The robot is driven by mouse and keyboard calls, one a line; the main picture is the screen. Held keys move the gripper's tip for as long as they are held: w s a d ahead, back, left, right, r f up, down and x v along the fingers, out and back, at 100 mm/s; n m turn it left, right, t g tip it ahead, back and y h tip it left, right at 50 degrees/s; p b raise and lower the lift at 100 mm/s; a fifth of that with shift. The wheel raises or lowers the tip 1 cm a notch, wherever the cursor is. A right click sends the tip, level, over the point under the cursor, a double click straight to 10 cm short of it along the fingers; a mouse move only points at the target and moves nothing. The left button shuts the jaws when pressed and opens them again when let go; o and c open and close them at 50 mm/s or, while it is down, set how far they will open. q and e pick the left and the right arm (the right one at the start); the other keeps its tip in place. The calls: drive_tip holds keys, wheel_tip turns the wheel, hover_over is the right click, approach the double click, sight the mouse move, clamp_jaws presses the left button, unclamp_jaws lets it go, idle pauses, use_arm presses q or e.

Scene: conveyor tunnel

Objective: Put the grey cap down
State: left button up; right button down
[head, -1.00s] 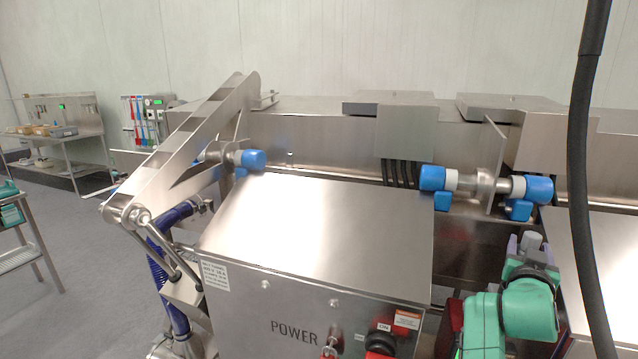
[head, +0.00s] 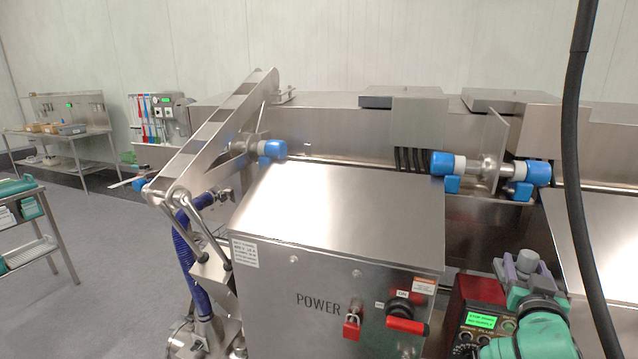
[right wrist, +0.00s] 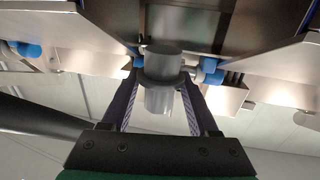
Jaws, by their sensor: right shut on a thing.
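The grey cap (head: 528,262) is a small round piece with a flange, at the lower right of the head view. My right gripper (head: 520,272) is shut on it and holds it up beside the power box. In the right wrist view the cap (right wrist: 162,98) sits between both fingers of my right gripper (right wrist: 163,78), with its flange near the fingertips. No supporting surface shows touching the cap. My left gripper is not in view.
The steel power box (head: 340,220) with a red switch handle (head: 407,325) stands in front. A small panel with a green display (head: 481,320) is close to my right gripper. A black hose (head: 572,180) hangs at right. Steel tables (head: 75,150) stand far left.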

drive_tip(key=s+a+f+n+y+b, duration=0.1)
drive_tip(key=s+a+f+n+y, duration=0.4)
drive_tip(key=a, duration=0.3)
drive_tip(key=s+a+f+n+y+b, duration=0.1)
drive_tip(key=s+a+f+n+y, duration=0.1)
drive_tip(key=s+a+f+y, duration=0.45)
drive_tip(key=s+a+f+n+y+b, duration=0.1)
drive_tip(key=s+a+f+n+y, duration=0.25)
drive_tip(key=a, duration=0.65)
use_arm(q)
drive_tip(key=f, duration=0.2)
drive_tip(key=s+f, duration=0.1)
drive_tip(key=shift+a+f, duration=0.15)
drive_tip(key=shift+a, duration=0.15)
use_arm(e)
wheel_tip(320, 180, down, 11)
drive_tip(key=s+m+t+h, duration=0.2)
drive_tip(key=m+h, duration=0.3)
drive_tip(key=h, duration=0.1)
drive_tip(key=shift+s+h, duration=0.3)
drive_tip(key=shift+r, duration=0.1)
